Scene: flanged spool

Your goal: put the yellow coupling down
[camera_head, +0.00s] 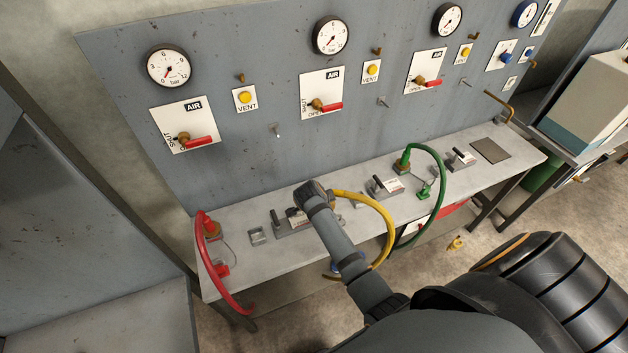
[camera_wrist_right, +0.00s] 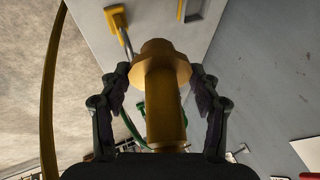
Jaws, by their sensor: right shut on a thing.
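My right gripper (camera_head: 312,195) is over the bench, left of its middle. In the wrist view its two fingers (camera_wrist_right: 161,85) are closed on the yellow coupling (camera_wrist_right: 164,105), a brass-yellow stem with a wider collar. In the head view the gripper hides most of the coupling. Its yellow hose (camera_head: 390,228) loops out to the right and down past the bench's front edge; a yellow hose (camera_wrist_right: 48,95) also runs along the left of the wrist view. I cannot tell whether the coupling touches the bench. My left gripper is not in view.
The bench (camera_head: 345,230) carries a red hose (camera_head: 208,262) at its left end, a green hose (camera_head: 442,165) right of my gripper, and several small clamps (camera_head: 385,187). A grey panel (camera_head: 255,100) with gauges and red-handled valves (camera_head: 325,106) stands behind.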

